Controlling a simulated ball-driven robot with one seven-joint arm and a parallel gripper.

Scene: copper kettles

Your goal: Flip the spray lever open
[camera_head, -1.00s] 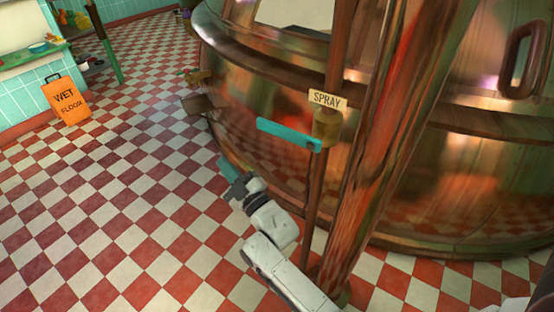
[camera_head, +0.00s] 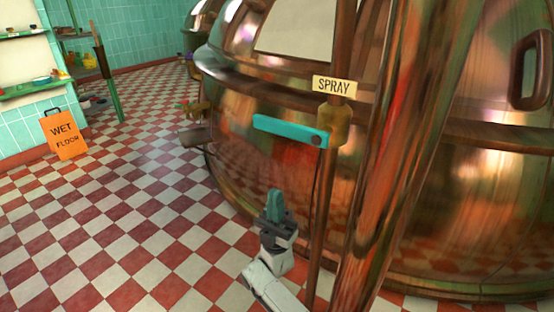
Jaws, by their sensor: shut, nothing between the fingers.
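The spray lever (camera_head: 288,131) is a flat teal bar on a brass valve (camera_head: 334,125) mounted on a thin copper pipe. It points left from its pivot, close to level, its left end slightly higher. A cream sign (camera_head: 335,86) reading "SPRAY" sits just above the valve. My gripper (camera_head: 275,200) has teal fingers pointing up and is shut and empty. It is below the lever in the picture, apart from it, left of the pipe. How far it is in depth from the lever is hard to tell.
A large copper kettle (camera_head: 260,115) fills the space behind the lever. A thick slanted copper pipe (camera_head: 400,150) stands right of the valve. An orange wet-floor sign (camera_head: 64,136) stands at the left on the checkered floor (camera_head: 130,215), which is open there. Shelves (camera_head: 25,90) line the left wall.

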